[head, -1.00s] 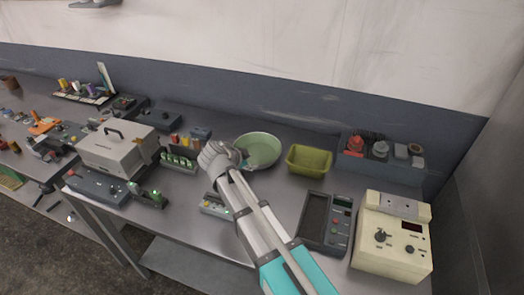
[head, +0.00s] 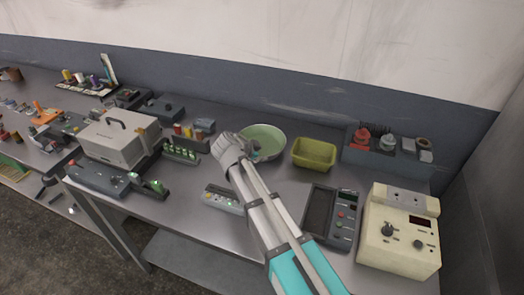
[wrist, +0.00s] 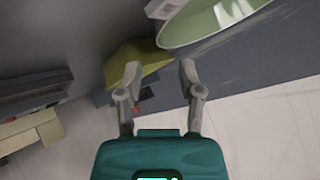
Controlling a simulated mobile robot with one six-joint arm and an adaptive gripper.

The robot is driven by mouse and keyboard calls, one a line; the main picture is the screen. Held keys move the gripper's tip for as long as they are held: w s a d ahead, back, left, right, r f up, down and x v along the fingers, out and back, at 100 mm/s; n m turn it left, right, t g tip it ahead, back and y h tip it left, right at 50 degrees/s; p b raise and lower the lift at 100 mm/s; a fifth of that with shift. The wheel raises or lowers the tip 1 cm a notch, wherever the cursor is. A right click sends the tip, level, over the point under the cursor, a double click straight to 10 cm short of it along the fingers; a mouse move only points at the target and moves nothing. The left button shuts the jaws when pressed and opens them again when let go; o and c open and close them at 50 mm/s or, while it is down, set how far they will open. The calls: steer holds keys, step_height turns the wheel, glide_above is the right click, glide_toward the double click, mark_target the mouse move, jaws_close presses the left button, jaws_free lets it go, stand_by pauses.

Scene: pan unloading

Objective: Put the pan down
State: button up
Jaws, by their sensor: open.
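The pan (head: 268,134) is a round, pale green vessel with a light rim, at the back middle of the bench in the head view. My gripper is at the pan's front left in that view, mostly hidden behind my wrist. In the wrist view my gripper (wrist: 157,72) is open, with nothing between its fingers. The pan also shows there at the upper right (wrist: 212,17), cut off by the frame edge and apart from the fingertips. I cannot tell from the head view whether the pan rests flat on the bench.
A yellow-green bin (head: 314,154) stands just right of the pan. A dark meter (head: 332,217) and a cream instrument (head: 398,230) are at the front right. A green-lit rack (head: 181,153) and a grey case (head: 119,143) are left. A small grey device (head: 222,197) lies in front.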

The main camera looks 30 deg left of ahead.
mark_target(271, 157)
steer(key=shift+b+x, duration=1.05)
steer(key=shift+x, duration=0.95)
steer(key=shift+f, duration=0.1)
steer(key=f+b, duration=0.1)
steer(key=w+f+b, duration=0.1)
steer(key=shift+w+d+f+b, duration=0.1)
steer(key=shift+w+f+b, duration=0.25)
steer(key=shift+b, duration=0.05)
steer(key=shift+b+x, duration=0.6)
steer(key=shift+x, duration=0.4)
steer(key=shift+r, duration=0.1)
steer(key=shift+c, duration=0.2)
jaws_close()
